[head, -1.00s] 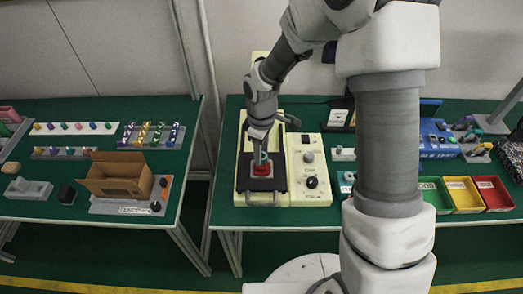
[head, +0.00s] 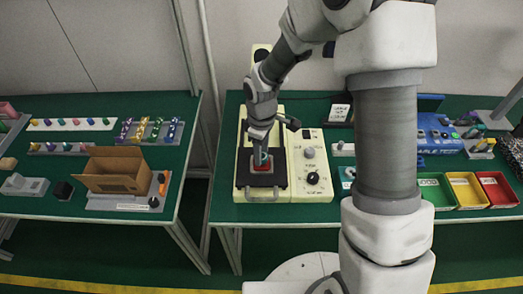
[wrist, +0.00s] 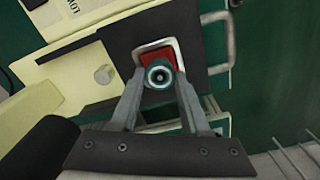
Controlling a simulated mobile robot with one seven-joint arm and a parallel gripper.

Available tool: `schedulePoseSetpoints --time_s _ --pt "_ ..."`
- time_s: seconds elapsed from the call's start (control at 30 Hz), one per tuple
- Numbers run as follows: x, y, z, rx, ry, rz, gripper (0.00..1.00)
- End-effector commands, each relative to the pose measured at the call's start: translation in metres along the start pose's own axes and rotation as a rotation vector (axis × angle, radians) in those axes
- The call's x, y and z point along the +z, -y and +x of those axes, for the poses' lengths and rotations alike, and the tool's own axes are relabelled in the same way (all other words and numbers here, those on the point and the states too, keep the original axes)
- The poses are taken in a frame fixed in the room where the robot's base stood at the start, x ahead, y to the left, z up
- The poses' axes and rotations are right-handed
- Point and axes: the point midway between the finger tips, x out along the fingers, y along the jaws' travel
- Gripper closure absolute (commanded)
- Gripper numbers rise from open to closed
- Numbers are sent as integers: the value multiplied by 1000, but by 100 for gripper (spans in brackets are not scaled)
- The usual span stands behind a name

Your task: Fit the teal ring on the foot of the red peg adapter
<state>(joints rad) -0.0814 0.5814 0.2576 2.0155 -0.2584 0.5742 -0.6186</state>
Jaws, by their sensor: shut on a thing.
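My gripper (wrist: 160,84) is shut on the teal ring (wrist: 158,74), with one finger on each side of it. In the wrist view I look down on the ring, and a pale round end with a dark centre shows in its opening. The red peg adapter (wrist: 157,57) shows just behind the ring, inside a pale square frame. In the head view my gripper (head: 262,148) points down over the red adapter (head: 263,167), with a bit of teal (head: 260,157) between the fingers. How far the ring sits on the foot is hidden.
The adapter is on the dark plate (head: 246,182) of a cream machine (head: 314,190) with knobs and a front handle. An open cardboard box (head: 118,183) stands on the left table. Green, yellow and red bins (head: 495,191) stand at the right.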

Motion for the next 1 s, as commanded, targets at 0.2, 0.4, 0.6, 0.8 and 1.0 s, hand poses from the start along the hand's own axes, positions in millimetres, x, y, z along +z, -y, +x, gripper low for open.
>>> schedulePoseSetpoints --time_s 0.2,0.4,0.6,0.8,1.0 --pt "0 0 4 0 0 0 47" --pt "0 0 4 0 0 0 19" --pt "0 0 4 0 0 0 19" --pt "0 -1 -9 3 -2 0 19" --pt "0 -1 -52 5 -3 1 19"
